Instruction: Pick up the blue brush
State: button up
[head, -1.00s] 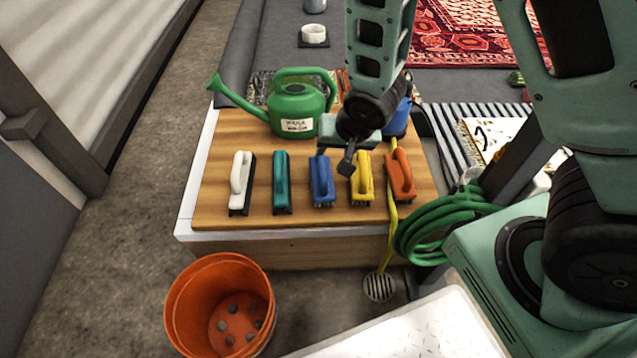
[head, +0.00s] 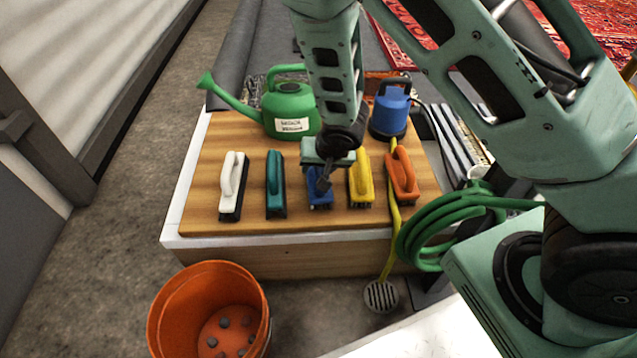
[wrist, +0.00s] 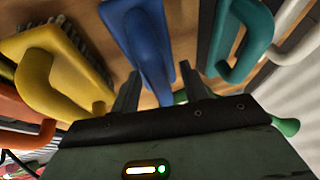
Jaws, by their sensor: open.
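The blue brush (head: 320,199) lies on the wooden board between a teal brush (head: 276,184) and a yellow brush (head: 361,180). My gripper (head: 325,184) is right over the blue brush and hides part of it in the head view. In the wrist view the blue brush (wrist: 148,45) shows at the top centre, with its handle between and beyond my two open fingers (wrist: 157,92). Whether a finger touches the handle, I cannot tell.
A white brush (head: 232,186) and an orange brush (head: 402,176) lie at the row's ends. A green watering can (head: 290,110) and a blue pump-like object (head: 390,110) stand behind. An orange bucket (head: 210,310) stands in front; a green hose (head: 425,235) hangs at right.

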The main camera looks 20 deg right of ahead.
grip_shut()
jog(key=shift+r, duration=0.1)
notch_tip(320, 180, up, 10)
jog(key=p, duration=0.5)
